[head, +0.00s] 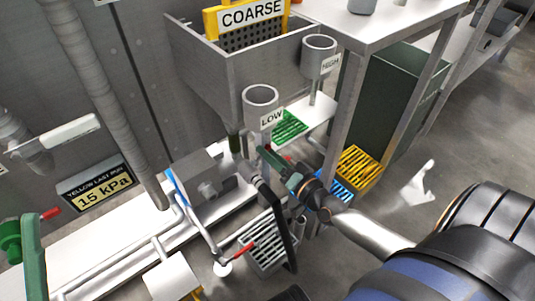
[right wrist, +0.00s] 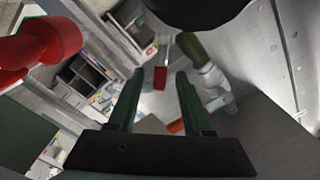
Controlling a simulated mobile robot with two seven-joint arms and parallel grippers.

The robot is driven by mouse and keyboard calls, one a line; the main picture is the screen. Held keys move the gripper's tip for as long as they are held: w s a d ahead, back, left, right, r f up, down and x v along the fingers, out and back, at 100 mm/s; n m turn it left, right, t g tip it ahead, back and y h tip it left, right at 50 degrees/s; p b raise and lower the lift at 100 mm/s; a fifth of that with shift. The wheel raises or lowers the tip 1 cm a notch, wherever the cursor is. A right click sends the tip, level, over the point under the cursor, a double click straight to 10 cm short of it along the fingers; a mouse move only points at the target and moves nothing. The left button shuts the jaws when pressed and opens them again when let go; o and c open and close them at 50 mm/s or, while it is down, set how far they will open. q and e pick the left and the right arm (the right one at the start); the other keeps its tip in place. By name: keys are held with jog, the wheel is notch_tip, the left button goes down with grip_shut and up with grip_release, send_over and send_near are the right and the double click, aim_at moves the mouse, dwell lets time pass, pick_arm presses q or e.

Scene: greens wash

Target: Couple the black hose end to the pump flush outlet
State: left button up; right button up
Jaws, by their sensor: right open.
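The black hose (head: 280,215) hangs in a bend in the middle of the head view, its upper end close to my right gripper. My right gripper (head: 268,160) has green fingers and is open beside that upper end; no grip on it shows. In the right wrist view the open fingers (right wrist: 160,92) have a red handle showing beyond the gap, and a dark rounded thing is above them; I cannot tell if that is the hose. The grey pump-like block (head: 195,178) stands left of the gripper. I cannot single out its flush outlet.
A grey hopper (head: 190,52) with a COARSE sign stands behind. LOW (head: 260,105) and HIGH (head: 319,52) cups stand nearby. A yellow crate (head: 357,168) and a blue crate (head: 338,190) are on the right. A red-handled valve (head: 243,251) is in front. Open floor lies right.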

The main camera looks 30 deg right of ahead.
jog(key=shift+w, duration=0.65)
jog(key=shift+c, duration=0.3)
grip_shut()
